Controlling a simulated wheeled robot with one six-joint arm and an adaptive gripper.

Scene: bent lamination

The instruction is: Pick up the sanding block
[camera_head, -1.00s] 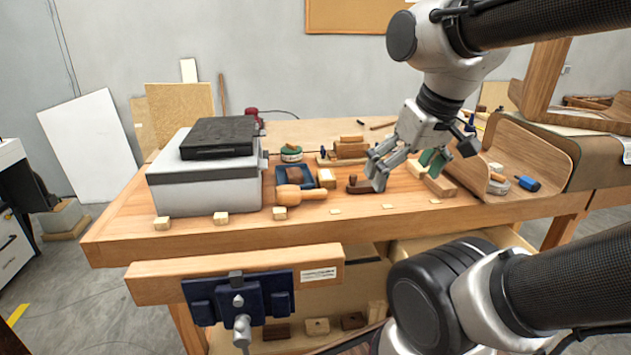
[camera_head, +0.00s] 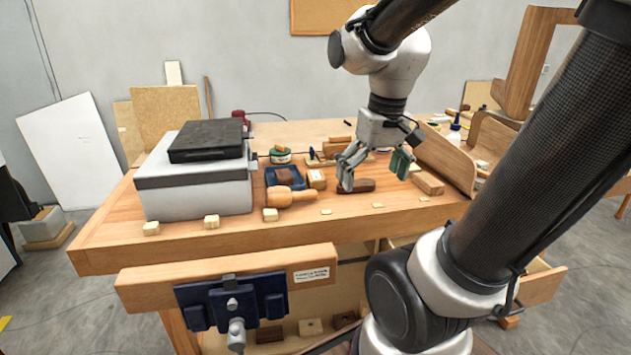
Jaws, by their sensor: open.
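A dark brown, low, elongated block (camera_head: 358,186) lies on the bench top near its front edge; it looks like the sanding block, though its details are too small to be sure. My gripper (camera_head: 376,177) points down over it, fingers spread wide and nothing between them gripped. The grey left finger comes down in front of the block's left part and hides some of it. The green-faced right finger is to the right of the block, apart from it. Whether the left finger touches the block, I cannot tell.
A wooden mallet (camera_head: 290,197), a blue tray (camera_head: 271,181) and a pale block (camera_head: 316,179) lie left of my gripper. A grey machine (camera_head: 195,192) stands farther left. A wooden block (camera_head: 428,183) and a bent wooden panel (camera_head: 446,160) are to the right.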

